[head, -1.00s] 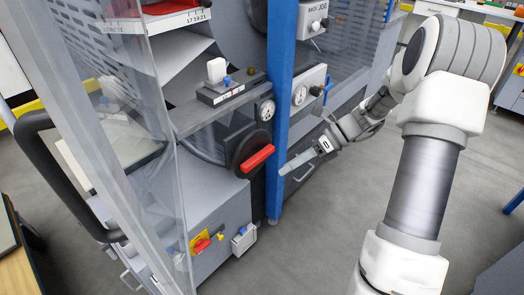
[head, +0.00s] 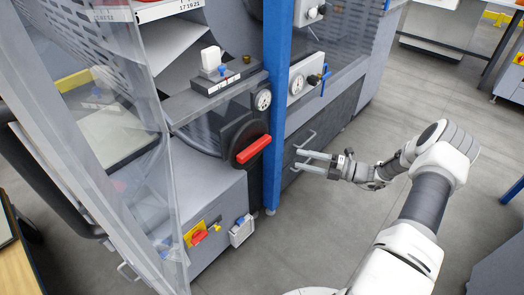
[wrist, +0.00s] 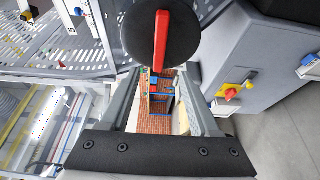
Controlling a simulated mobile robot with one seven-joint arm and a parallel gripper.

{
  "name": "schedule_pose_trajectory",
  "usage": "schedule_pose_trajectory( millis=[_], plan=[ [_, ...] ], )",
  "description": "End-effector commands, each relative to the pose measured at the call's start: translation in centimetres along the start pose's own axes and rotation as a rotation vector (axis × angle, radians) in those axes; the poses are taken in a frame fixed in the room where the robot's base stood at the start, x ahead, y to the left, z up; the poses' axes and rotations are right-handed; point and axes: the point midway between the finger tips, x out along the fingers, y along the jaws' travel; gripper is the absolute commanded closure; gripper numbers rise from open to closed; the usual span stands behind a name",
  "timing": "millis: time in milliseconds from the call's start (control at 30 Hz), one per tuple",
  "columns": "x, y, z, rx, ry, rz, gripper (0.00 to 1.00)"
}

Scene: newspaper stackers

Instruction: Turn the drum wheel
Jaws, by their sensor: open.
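The drum wheel (head: 238,137) is a round black disc with a raised red bar handle (head: 253,149) on the machine front, left of a blue post. In the head view the red bar slants up to the right. In the wrist view the black disc (wrist: 181,40) and its upright red bar (wrist: 161,42) show at the top, ahead of my fingertips. My gripper (head: 303,162) is open and empty, to the right of the wheel and the blue post, with its fingers pointing left. It is apart from the wheel. Both fingers show in the wrist view (wrist: 163,95).
The blue post (head: 275,115) stands between the wheel and my gripper in the head view. Dial gauges (head: 263,100) sit above the wheel. A grey cabinet with a yellow-and-red switch (head: 197,235) is below. A clear panel (head: 130,130) is at left.

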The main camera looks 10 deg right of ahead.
Motion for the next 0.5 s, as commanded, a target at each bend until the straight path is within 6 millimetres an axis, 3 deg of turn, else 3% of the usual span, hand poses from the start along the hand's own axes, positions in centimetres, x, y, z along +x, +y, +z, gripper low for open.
schedule_pose_trajectory(
  millis=[500],
  plan=[
    [11.2,-0.1,-0.1,-0.003,0.004,0.000,0.38]
  ],
)
